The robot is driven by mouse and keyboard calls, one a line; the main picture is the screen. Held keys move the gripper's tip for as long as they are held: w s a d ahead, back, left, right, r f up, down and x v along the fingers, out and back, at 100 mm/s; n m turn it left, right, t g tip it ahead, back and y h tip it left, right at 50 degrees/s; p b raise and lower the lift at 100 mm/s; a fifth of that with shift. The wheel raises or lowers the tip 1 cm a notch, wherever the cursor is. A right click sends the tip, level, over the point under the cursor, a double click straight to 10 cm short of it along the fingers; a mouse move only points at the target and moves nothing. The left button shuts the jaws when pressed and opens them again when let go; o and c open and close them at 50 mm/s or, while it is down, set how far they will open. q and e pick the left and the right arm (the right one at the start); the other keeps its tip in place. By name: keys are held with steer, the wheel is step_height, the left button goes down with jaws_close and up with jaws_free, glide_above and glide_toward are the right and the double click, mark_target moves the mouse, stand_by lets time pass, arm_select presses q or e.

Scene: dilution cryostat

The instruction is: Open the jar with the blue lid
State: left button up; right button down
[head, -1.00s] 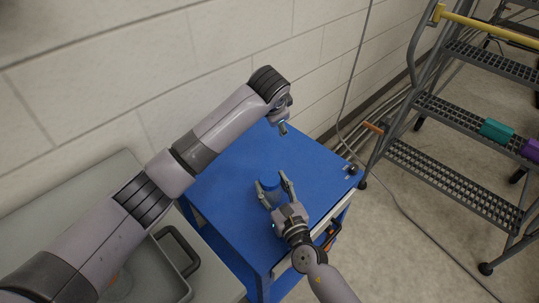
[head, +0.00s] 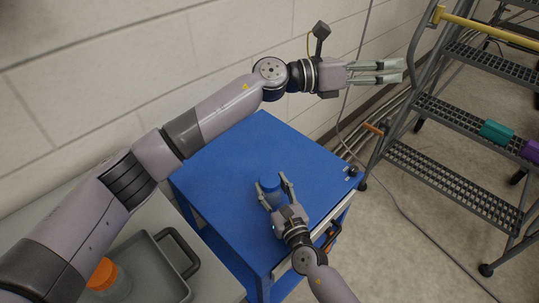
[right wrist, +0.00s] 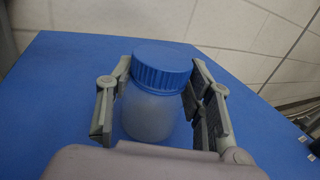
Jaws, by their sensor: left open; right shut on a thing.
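The jar with the blue lid (right wrist: 162,68) stands upright on the blue cart top. Its frosted body (right wrist: 150,112) is between the fingers of my right gripper (right wrist: 160,108), which is shut on it. The lid is on the jar. In the head view the jar's blue lid (head: 270,183) shows near the cart's middle, with my right gripper (head: 274,194) around it. My left gripper (head: 403,70) is open and empty, held high beyond the cart's far right side, well away from the jar.
The blue cart (head: 225,170) has a mostly bare top. A grey tray (head: 155,262) at lower left holds a jar with an orange lid (head: 103,274). A step ladder (head: 450,180) stands at right, with teal (head: 495,132) and purple items on it. A wall runs behind.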

arm_select(q)
steer(key=s+f+m+g+y, duration=0.3)
steer(key=s+f+m+y, duration=0.15)
steer(key=f, duration=0.35)
arm_select(e)
steer(key=shift+s+f, duration=0.1)
steer(key=shift+f, duration=0.25)
arm_select(q)
steer(key=m+y, duration=0.6)
steer(key=y, duration=0.7)
glide_above(270, 180)
steer(key=shift+g, duration=0.3)
step_height(270, 180, down, 14)
steer(key=shift+r, duration=0.1)
steer(key=shift+s+a+f, duration=0.1)
steer(key=shift+f, duration=3.9)
steer(key=shift+c, duration=0.4)
